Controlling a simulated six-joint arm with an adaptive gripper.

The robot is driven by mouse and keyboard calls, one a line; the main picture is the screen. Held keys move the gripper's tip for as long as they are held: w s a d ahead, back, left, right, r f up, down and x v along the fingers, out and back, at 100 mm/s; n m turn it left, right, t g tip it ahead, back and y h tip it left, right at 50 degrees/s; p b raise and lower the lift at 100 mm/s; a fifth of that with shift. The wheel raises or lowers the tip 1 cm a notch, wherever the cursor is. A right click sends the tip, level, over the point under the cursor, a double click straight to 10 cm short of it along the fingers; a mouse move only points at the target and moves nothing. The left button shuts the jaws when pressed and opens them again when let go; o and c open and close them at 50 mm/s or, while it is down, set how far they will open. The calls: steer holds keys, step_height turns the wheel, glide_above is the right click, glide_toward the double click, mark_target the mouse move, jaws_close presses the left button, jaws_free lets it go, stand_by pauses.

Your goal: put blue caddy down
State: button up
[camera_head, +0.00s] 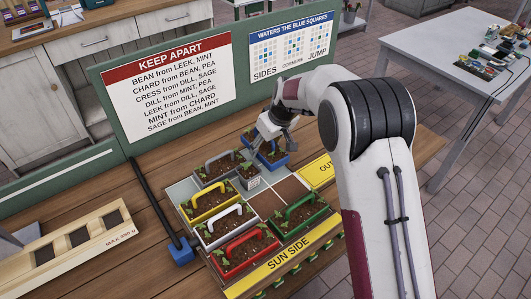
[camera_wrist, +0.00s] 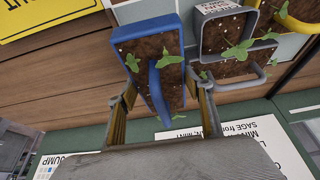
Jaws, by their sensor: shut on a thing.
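The blue caddy (camera_head: 275,164) holds dark soil and green seedlings. In the head view it is at the back right corner of the planting tray (camera_head: 181,190), below my gripper (camera_head: 277,138). In the wrist view the blue caddy (camera_wrist: 178,40) lies between the two fingers of my gripper (camera_wrist: 163,93), with its blue handle in the middle. My gripper is shut on the blue caddy; the exact contact points are hard to see. I cannot tell whether the caddy's base touches the tray.
A grey caddy (camera_head: 205,163) is close beside it, with yellow (camera_head: 188,218), white (camera_head: 208,246), red (camera_head: 224,272) and green (camera_head: 296,236) caddies nearer. A bare brown cell (camera_head: 266,203) lies mid-tray. A sign board (camera_head: 170,68) stands behind; a wooden rack (camera_head: 65,225) is left.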

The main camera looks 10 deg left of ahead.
mark_target(266, 152)
steer(key=shift+f, duration=1.8)
steer(key=shift+f, duration=0.6)
steer(key=o, duration=1)
steer(key=shift+o, duration=0.2)
steer(key=shift+r, duration=0.15)
steer(key=shift+r, duration=0.5)
steer(key=v, duration=1.1)
steer(key=shift+r, duration=0.15)
steer(key=shift+s+d+r, duration=0.15)
steer(key=shift+r, duration=0.05)
